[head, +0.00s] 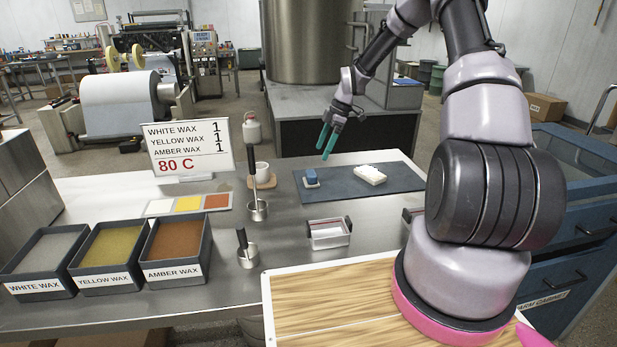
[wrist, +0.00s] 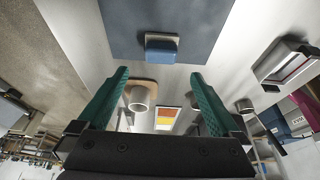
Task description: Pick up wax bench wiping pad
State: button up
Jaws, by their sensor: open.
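A small blue block-shaped pad (head: 311,177) with a pale edge lies at the left end of a dark grey mat (head: 343,187). In the wrist view, the blue pad (wrist: 161,48) shows just beyond and between my fingertips. A white, bumpy-topped block (head: 369,174) lies on the mat to its right. I cannot tell for certain which is the wiping pad; the blue one looks most like it. My gripper (head: 326,147) has green fingers, is open and empty, and hangs above the far side of the mat. In the wrist view, the gripper (wrist: 159,80) has its fingers spread wide.
A white cup (head: 262,173) stands on a tan coaster behind a metal pot with an upright handle (head: 257,207). Several wax bins (head: 176,251) and a sign (head: 188,148) stand left. Bare steel bench (head: 290,262) lies between.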

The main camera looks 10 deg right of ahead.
aim_at(313, 172)
jog(key=x, duration=0.6)
jog(key=shift+w, duration=0.1)
jog(key=x, duration=0.5)
jog(key=shift+s+a+f, duration=0.1)
jog(key=shift+s+f, duration=0.1)
jog(key=c, duration=1.2)
notch_tip(313, 172, up, 10)
jog(key=shift+r, duration=0.1)
